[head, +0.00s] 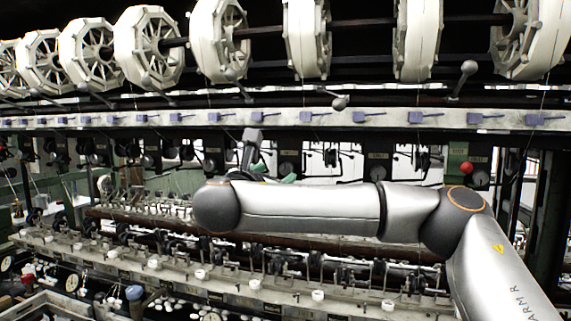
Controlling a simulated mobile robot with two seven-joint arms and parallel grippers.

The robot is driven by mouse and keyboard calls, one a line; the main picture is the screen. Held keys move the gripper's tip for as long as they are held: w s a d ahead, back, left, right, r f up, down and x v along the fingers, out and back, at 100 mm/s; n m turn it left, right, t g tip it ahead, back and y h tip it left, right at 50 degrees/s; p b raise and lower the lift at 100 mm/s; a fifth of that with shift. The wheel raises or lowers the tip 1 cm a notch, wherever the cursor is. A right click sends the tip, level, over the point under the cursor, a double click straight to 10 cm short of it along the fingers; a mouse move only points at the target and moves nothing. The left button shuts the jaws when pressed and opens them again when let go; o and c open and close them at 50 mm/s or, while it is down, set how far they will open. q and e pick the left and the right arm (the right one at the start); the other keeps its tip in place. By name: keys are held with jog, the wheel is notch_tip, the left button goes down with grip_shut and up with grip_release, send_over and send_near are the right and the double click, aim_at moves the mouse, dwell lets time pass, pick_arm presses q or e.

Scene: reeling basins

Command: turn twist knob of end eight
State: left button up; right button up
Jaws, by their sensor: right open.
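My right arm reaches in from the lower right and bends leftward across the middle of the head view. My right gripper (250,152) shows small beyond the arm, below the row of purple-tipped guides; it is open, with nothing seen between its fingers. A row of dark boxes with round knobs (288,168) runs behind and to both sides of it. I cannot tell which knob belongs to end eight, and my arm hides part of the machine there. My left gripper is not in view.
Large white reels (147,47) hang on a shaft along the top. A pale rail (330,117) with purple guides (312,117) crosses below them. A red ball knob (466,168) is at right. A lower bench (225,281) carries small white cups and metal fittings.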

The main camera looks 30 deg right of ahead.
aim_at(286, 168)
jog(key=p+x, duration=0.1)
jog(key=x, duration=0.5)
jog(key=shift+w+d+r+p, duration=0.1)
jog(key=shift+w+d+p, duration=0.05)
jog(key=shift+p, duration=0.25)
jog(key=shift+x, duration=0.85)
jog(key=shift+c, duration=0.2)
grip_shut()
